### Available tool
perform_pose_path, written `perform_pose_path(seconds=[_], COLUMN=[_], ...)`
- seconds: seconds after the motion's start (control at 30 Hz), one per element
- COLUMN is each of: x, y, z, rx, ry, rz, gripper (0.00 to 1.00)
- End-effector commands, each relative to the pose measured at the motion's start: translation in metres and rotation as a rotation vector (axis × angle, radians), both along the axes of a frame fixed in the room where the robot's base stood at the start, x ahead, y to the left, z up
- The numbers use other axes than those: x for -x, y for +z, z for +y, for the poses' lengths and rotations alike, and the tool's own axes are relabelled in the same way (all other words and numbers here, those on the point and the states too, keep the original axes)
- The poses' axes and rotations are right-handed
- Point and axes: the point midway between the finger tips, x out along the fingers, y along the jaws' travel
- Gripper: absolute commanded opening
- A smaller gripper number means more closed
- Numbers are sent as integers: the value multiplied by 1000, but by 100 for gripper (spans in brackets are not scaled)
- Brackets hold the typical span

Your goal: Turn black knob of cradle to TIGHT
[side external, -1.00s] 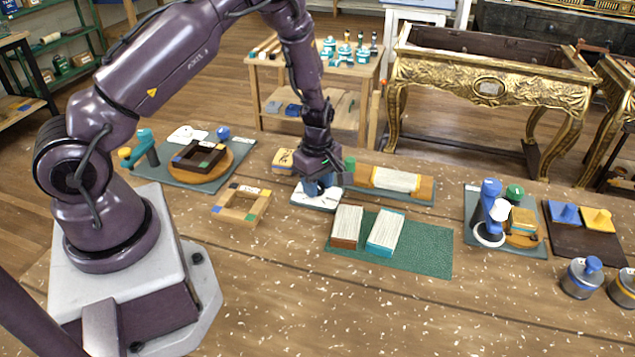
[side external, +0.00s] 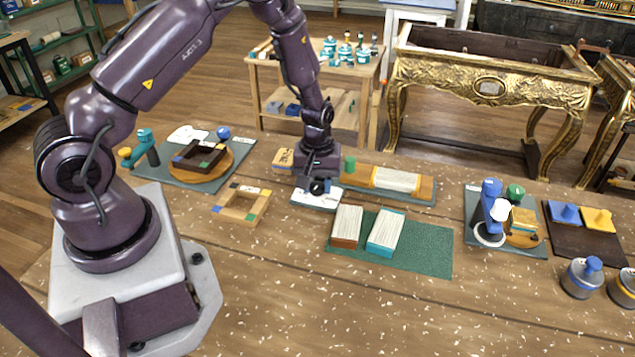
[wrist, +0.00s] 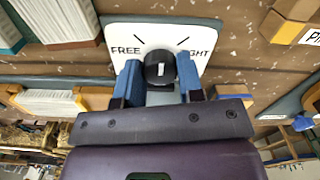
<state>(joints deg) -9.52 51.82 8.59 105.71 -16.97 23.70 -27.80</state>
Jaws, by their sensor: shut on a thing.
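The black knob (wrist: 160,68) shows in the wrist view with a short white mark on its face. It sits on a white plate (wrist: 205,40) lettered FREE on the left and, partly covered by a finger, "GHT" on the right, with a slanted line above each. My gripper (wrist: 158,80) has its blue fingers on both sides of the knob, shut on it. The white mark stands roughly upright, between the two lines. In the side view my gripper (side external: 319,183) is down over the white plate (side external: 308,199), and its fingers cannot be made out.
Behind the plate lies a teal mat with a wooden holder and pale block (side external: 396,180). Two pale blocks (side external: 384,232) lie on a green mat (side external: 430,258) at front right. A wooden frame (side external: 241,204) stands to the left. The table front is clear.

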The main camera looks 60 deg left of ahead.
Motion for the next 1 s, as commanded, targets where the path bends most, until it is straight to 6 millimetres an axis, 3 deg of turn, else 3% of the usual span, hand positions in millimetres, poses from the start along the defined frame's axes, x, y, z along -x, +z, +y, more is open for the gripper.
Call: perform_pose_path(seconds=[0.6, 1.0], x=[0, 0], y=[1, 1], z=[1, 1], rx=[1, 1], ry=[-551, -740], rz=[-1, -1], gripper=[11, 11])
